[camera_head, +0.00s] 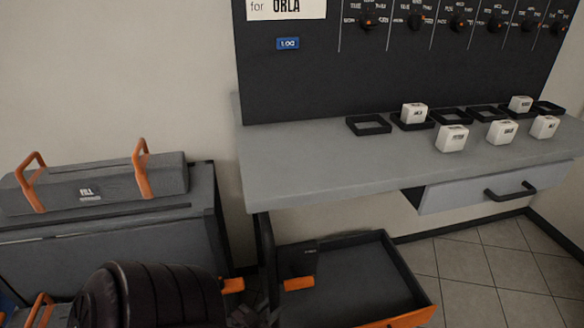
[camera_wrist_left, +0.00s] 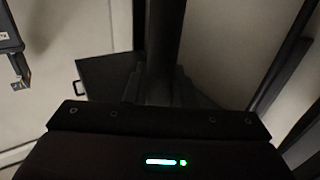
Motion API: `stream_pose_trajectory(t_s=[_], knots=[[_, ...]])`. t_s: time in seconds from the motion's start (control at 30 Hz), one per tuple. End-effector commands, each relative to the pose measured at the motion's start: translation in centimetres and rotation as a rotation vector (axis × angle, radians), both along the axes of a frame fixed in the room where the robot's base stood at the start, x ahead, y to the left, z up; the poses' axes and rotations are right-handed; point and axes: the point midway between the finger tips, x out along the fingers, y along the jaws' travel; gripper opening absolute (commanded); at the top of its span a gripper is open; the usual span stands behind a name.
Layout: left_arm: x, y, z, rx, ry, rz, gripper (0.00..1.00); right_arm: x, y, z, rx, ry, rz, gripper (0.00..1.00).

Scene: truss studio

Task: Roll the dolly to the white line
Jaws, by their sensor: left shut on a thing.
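The dolly appears as a low dark tray-like platform (camera_head: 345,292) with an orange edge, on the floor under the workbench. Orange pieces (camera_head: 298,284) stand out by a dark upright at its left end and look like its handle. My left gripper (camera_head: 262,296) is at this upright, shut on what appears to be the dolly's handle; the fingers and exact contact are hard to make out. In the left wrist view a dark post (camera_wrist_left: 165,50) rises beyond my gripper's housing. My right gripper is not in view. I cannot make out the white line.
A grey workbench (camera_head: 310,170) with a drawer (camera_head: 490,187) stands above the dolly, with several white cubes and black frames on it. A grey case (camera_head: 110,182) with orange handles lies on a cabinet at left. Tiled floor (camera_head: 470,268) is clear at right.

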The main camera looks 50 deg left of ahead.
Motion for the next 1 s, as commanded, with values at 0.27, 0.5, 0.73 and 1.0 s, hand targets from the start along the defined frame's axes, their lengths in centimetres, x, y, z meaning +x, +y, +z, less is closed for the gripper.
stream_pose_trajectory(t_s=[0.27,0.5,0.73,1.0], knots=[[-1.02,0.37,-0.06,-0.001,0.000,-0.001,0.00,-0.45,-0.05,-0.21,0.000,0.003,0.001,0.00],[-1.13,0.44,-0.12,0.000,0.002,0.001,0.00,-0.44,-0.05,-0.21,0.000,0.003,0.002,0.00],[-1.03,0.42,-0.06,0.000,0.000,0.000,0.43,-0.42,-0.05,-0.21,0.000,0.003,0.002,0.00],[-1.30,0.30,-0.05,-0.001,0.000,0.000,0.43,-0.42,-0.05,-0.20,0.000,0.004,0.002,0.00]])
